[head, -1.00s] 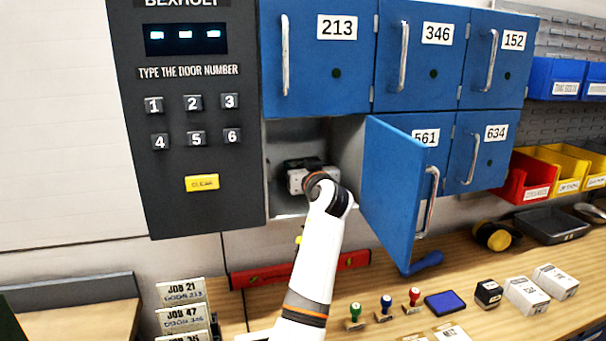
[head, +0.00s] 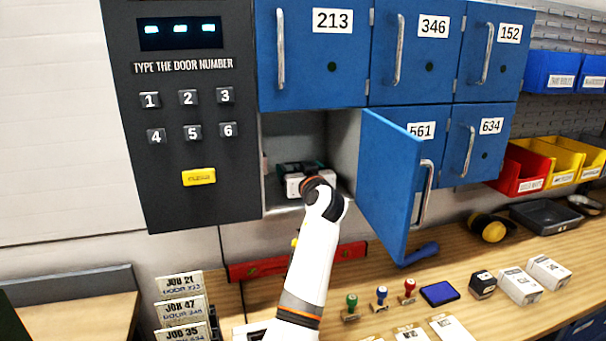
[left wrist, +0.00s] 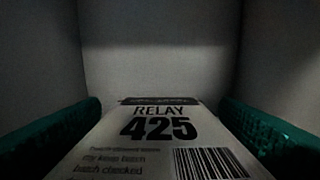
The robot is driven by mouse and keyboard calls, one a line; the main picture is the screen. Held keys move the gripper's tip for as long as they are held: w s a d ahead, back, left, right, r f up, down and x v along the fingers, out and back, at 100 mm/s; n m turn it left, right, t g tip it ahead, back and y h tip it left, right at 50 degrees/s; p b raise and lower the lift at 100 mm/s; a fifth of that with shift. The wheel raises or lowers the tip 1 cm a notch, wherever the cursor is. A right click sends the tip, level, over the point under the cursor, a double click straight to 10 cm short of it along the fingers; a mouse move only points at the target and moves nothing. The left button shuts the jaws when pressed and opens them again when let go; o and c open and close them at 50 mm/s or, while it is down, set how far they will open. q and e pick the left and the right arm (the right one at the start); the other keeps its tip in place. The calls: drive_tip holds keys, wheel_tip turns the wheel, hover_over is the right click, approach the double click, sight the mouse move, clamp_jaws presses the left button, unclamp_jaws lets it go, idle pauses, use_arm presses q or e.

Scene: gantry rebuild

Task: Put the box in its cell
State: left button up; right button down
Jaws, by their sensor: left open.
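The box (left wrist: 150,140), a pale carton marked RELAY 425 with a barcode, lies label up inside the cell in the left wrist view. My left gripper (head: 303,168) reaches into the open lower-left cell (head: 285,128) of the locker. Its teal fingers stand open on either side of the box, with a narrow gap at the far end; I cannot tell whether they touch it nearer the camera. In the head view the gripper and wrist hide the box. The open cell's blue door (head: 388,185) hangs open to the right, its number not visible. My right gripper is out of view.
The keypad panel (head: 170,205) stands left of the cell. The closed doors 213 (head: 310,70), 561 (head: 440,150) and others surround it. Below, the bench holds job cards (head: 182,310), stamps (head: 382,297), an ink pad (head: 438,293) and small cartons (head: 520,286).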

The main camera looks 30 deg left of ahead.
use_arm(q)
drive_tip(key=b+v, duration=0.4)
drive_tip(key=v, duration=0.8)
drive_tip(key=shift+r, duration=0.15)
